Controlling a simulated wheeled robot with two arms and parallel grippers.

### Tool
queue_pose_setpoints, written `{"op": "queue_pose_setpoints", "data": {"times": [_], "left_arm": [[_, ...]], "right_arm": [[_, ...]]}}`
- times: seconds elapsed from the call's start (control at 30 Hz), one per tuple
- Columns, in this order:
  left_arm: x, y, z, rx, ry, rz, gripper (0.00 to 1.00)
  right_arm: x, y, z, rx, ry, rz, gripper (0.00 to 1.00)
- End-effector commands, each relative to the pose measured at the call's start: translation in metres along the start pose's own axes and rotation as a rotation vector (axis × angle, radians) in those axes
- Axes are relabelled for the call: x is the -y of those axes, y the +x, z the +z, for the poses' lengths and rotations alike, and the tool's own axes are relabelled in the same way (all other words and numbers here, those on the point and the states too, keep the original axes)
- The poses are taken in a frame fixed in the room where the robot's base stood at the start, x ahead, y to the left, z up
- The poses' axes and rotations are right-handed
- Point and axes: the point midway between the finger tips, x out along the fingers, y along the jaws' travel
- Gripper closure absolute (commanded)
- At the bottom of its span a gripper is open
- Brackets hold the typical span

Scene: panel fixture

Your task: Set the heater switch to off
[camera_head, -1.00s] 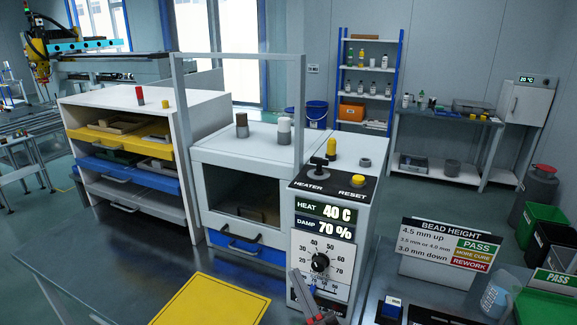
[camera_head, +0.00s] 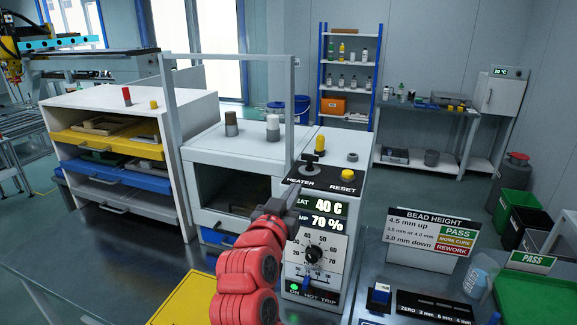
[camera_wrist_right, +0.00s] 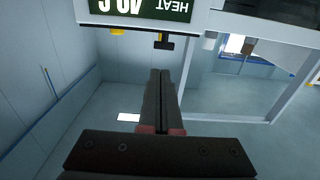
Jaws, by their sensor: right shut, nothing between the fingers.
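The heater switch (camera_head: 309,163) is a small dark lever with a T-shaped top. It stands on the sloped black strip above the word HEATER, on top of the white control box (camera_head: 340,215). In the right wrist view the switch (camera_wrist_right: 163,42) hangs upside down beside the HEAT display. My right gripper (camera_head: 291,193) is shut and empty, in front of the box's upper left edge, just below and left of the switch. It appears apart from the switch. In the right wrist view its closed fingers (camera_wrist_right: 160,78) point toward the switch. My left gripper is not in view.
The yellow RESET button (camera_head: 347,172) sits right of the switch. A grey frame post (camera_head: 293,115) rises just left of the switch. A bead height sign (camera_head: 432,230) stands right.

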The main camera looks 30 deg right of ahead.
Motion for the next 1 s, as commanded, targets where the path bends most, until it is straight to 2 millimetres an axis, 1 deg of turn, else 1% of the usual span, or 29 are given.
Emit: {"op": "queue_pose_setpoints", "data": {"times": [0.07, 0.13, 0.23, 0.5, 0.7, 0.83, 1.0], "left_arm": [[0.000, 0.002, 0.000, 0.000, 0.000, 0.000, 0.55], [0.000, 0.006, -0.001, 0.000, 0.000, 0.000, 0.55], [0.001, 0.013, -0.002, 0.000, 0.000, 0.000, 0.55], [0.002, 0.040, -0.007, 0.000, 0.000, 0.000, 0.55], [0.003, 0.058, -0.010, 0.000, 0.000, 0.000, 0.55], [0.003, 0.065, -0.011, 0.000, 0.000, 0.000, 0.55], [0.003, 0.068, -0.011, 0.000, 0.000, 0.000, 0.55]], "right_arm": [[-0.004, 0.002, -0.001, 0.012, 0.011, 0.011, 1.00], [-0.005, 0.008, -0.001, 0.014, 0.011, 0.014, 1.00], [-0.005, 0.023, -0.002, 0.015, 0.011, 0.015, 1.00], [-0.006, 0.082, -0.003, 0.017, 0.007, 0.016, 1.00], [-0.005, 0.117, -0.003, 0.012, 0.007, 0.012, 1.00], [-0.005, 0.132, -0.001, 0.011, 0.009, 0.010, 1.00], [-0.004, 0.139, 0.001, 0.011, 0.008, 0.009, 1.00]]}}
